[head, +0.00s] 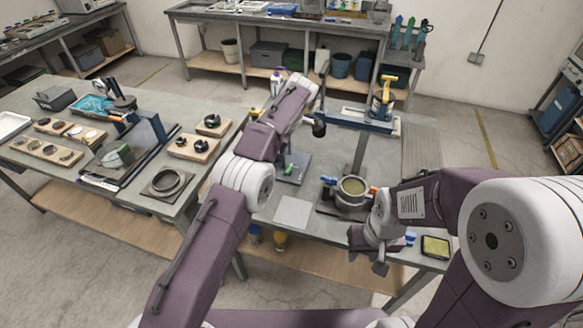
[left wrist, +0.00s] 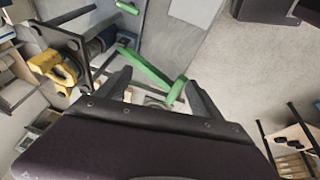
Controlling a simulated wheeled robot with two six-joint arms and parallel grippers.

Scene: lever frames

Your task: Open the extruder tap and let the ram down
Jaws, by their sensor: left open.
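In the left wrist view a green lever (left wrist: 148,68) with a short upright end lies just beyond my left gripper (left wrist: 157,88). The two dark fingers are apart, with the green lever seen between and beyond them; contact cannot be told. In the head view a green upright piece (head: 288,165) stands on a plate under my left arm, which hides part of it. A round metal pot (head: 353,188) with greenish content sits by a grey post. Which part is the extruder's ram is unclear. My right gripper (head: 371,254) hangs at the table's front edge, its finger gap unclear.
A yellow-handled device (head: 387,90) stands on a blue base at the back. A flat pale plate (head: 293,212) lies in front of the green piece. A small yellow-screened box (head: 435,246) is at the right front. The left table holds wooden boards and a ring (head: 167,182).

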